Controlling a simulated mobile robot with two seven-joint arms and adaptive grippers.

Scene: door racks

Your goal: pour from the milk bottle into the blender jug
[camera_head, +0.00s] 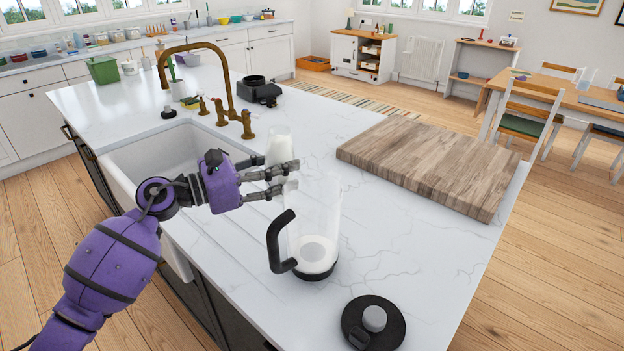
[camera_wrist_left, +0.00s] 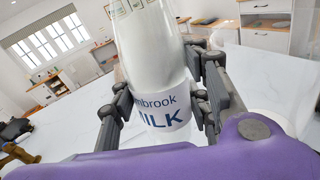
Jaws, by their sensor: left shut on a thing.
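My left gripper (camera_head: 283,181) is shut on the milk bottle (camera_head: 278,148), a clear bottle with white milk inside. It shows close up in the left wrist view (camera_wrist_left: 155,65), with a white label reading "MILK" between the fingers. In the head view the bottle looks close to upright, its lower part partly hidden by the fingers. The blender jug (camera_head: 319,222) stands on the counter just in front of the gripper. It is clear with a black handle on its left and a white patch at its bottom. My right gripper is in neither view.
A wooden board (camera_head: 430,163) lies to the right. The sink (camera_head: 165,158) and brass tap (camera_head: 232,92) are left, with a black blender base (camera_head: 258,92) behind. Marble between jug and board is clear.

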